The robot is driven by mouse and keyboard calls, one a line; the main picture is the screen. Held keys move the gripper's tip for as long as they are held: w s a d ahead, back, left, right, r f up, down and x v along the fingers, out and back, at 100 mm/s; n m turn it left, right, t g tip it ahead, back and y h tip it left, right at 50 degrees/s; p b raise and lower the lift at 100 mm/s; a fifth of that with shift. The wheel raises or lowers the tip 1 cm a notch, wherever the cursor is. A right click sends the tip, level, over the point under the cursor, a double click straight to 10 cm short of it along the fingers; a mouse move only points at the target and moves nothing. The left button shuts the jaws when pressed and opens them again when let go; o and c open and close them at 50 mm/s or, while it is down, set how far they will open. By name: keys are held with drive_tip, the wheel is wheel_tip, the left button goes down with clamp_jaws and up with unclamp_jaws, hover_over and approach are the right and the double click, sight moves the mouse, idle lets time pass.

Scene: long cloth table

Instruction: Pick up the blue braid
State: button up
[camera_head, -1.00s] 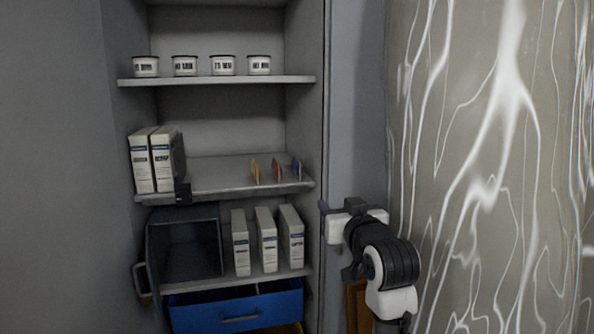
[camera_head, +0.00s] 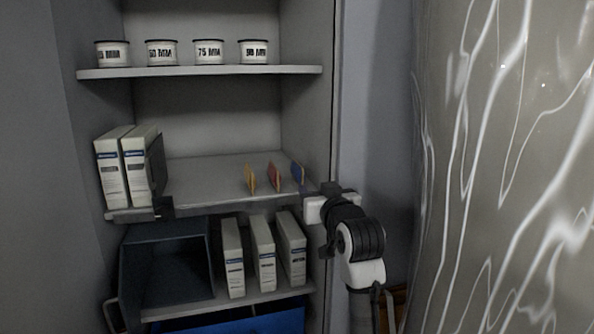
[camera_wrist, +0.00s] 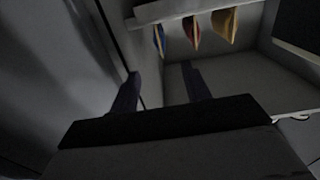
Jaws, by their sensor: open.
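The blue braid (camera_head: 298,173) appears to be the thin blue upright piece at the right end of a row on the middle shelf. A red one (camera_head: 273,176) and a yellow one (camera_head: 250,178) stand to its left. In the wrist view the blue piece (camera_wrist: 159,40) hangs at the shelf edge, left of the red and yellow ones. My gripper (camera_head: 316,190) is at the right front of the shelf, close to the blue piece but apart from it. In the wrist view its two fingers (camera_wrist: 160,90) are spread with nothing between them.
The middle shelf (camera_head: 210,185) holds two white boxes (camera_head: 126,165) at its left. Several labelled tins (camera_head: 208,52) stand on the shelf above. Below are a dark open bin (camera_head: 168,275), white boxes (camera_head: 262,255) and a blue drawer (camera_head: 250,323). The cabinet's right side wall is close to my gripper.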

sight(303, 175)
drive_tip(key=p+x, duration=0.2)
drive_tip(key=x, duration=0.7)
drive_tip(key=shift+c, duration=0.2)
clamp_jaws()
